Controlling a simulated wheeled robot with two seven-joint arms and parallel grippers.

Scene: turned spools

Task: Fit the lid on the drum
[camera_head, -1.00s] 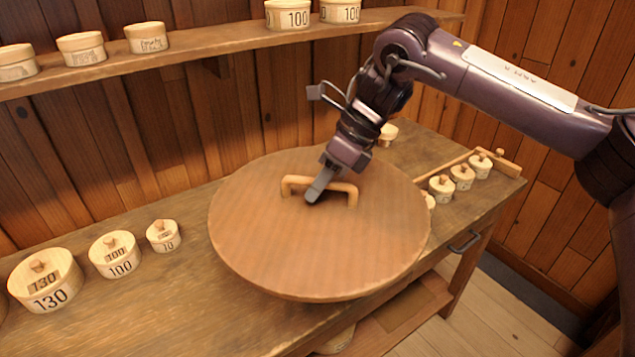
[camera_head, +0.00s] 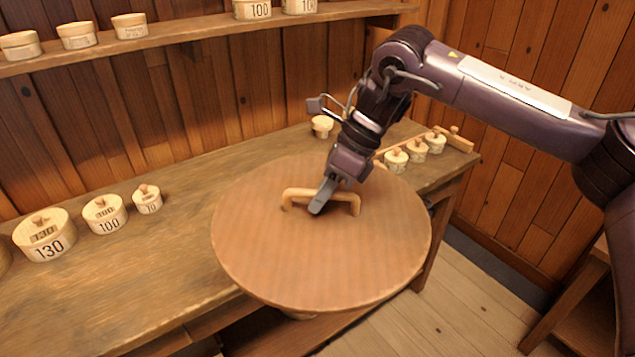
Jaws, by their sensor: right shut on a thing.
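A large round wooden lid (camera_head: 290,250) with a wooden bar handle (camera_head: 300,193) fills the middle of the view. My right gripper (camera_head: 322,200) is shut on the handle, its finger coming down across the bar from above. The lid looks about level and overhangs the bench's front edge. My left gripper is not in view.
The wooden bench (camera_head: 140,270) carries several numbered round boxes, such as the 130 box (camera_head: 45,245) at left. Smaller knobbed boxes (camera_head: 418,148) stand behind the lid at right. A wall shelf (camera_head: 180,35) holds more boxes. Open floor (camera_head: 460,290) lies at the right.

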